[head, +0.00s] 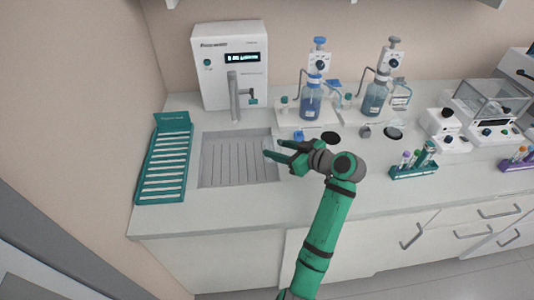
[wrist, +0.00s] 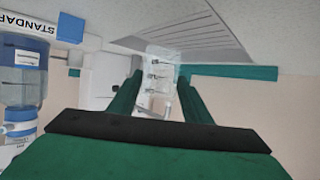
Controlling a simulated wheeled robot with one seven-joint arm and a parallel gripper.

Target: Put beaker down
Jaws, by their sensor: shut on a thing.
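The beaker (wrist: 158,70) is clear glass with dark markings. In the wrist view it sits between the two green fingers of my gripper (wrist: 159,80), which is shut on it. In the head view my gripper (head: 271,148) is over the right edge of the grey ribbed sink (head: 225,175), left of the bottle dispensers. There the beaker is small and faint at the fingertips, so its exact outline and its height above the surface are hard to tell. The wrist view is upside down.
A white water unit (head: 230,65) with a tap stands behind the sink. A green rack (head: 165,165) is to its left. Bottles with blue (head: 311,100) and grey (head: 375,98) tops stand behind my gripper. A tube rack (head: 413,171) is to the right. The front counter strip is clear.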

